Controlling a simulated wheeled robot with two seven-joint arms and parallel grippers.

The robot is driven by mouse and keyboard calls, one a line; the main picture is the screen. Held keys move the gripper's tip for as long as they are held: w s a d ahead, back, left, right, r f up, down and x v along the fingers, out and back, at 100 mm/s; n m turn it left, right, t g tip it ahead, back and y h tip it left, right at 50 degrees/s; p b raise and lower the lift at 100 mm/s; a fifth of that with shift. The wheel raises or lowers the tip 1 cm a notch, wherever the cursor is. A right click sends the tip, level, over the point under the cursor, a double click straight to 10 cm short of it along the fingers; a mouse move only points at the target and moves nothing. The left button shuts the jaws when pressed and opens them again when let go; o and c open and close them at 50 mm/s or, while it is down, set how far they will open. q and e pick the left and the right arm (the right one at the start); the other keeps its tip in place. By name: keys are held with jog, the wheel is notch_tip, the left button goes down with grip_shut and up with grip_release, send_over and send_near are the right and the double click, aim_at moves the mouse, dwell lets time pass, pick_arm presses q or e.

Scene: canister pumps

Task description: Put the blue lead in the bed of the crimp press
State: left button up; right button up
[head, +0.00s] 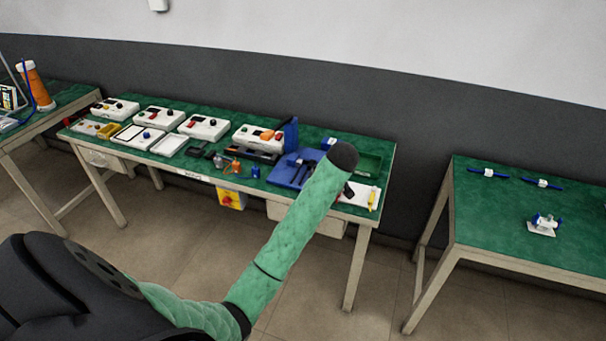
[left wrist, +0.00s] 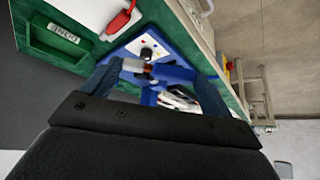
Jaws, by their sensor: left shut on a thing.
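My left gripper (left wrist: 155,80) shows in the left wrist view with its two fingers on either side of a blue piece with a dark grey end, which looks like the blue lead (left wrist: 174,73). The piece lies across between the fingers. In the head view my left arm reaches over the far table; its fingers cannot be made out there. The blue base that looks like the crimp press (head: 283,173) stands beside the end of the arm, partly covered. Blue surfaces also show below the gripper in the wrist view; the bed itself is not clear. My right gripper is not in view.
White pump units (head: 208,127) stand along the back of the table. A green tray (head: 376,164) lies right of the blue base and a white card (head: 360,197) in front of it. Small orange parts (head: 233,167) lie to the left. The right table (head: 500,220) is mostly clear.

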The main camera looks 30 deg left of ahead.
pick_arm(q)
jog(key=w+a+r+n+g+y, duration=0.1)
jog(key=w+a+r+n+g, duration=0.2)
jog(key=a+r+n+g, duration=0.5)
jog(key=w+a+f+p, duration=0.1)
jog(key=w+a+f, duration=0.1)
jog(key=f, duration=0.1)
jog(key=w+a+f+n+t+p, duration=0.1)
jog(key=w+a+f, duration=0.1)
jog(key=w+f, duration=0.1)
jog(key=w+a+f+n+t+p, duration=0.1)
jog(key=w+a+f, duration=0.1)
jog(key=w+f, duration=0.1)
jog(key=shift+a+f, duration=0.15)
jog(key=shift+f, duration=0.15)
jog(key=shift+a+f, duration=0.1)
jog(key=shift+f, duration=0.25)
jog(key=shift+f+t+p, duration=0.3)
jog(key=shift+f+p, duration=0.85)
jog(key=shift+f, duration=0.7)
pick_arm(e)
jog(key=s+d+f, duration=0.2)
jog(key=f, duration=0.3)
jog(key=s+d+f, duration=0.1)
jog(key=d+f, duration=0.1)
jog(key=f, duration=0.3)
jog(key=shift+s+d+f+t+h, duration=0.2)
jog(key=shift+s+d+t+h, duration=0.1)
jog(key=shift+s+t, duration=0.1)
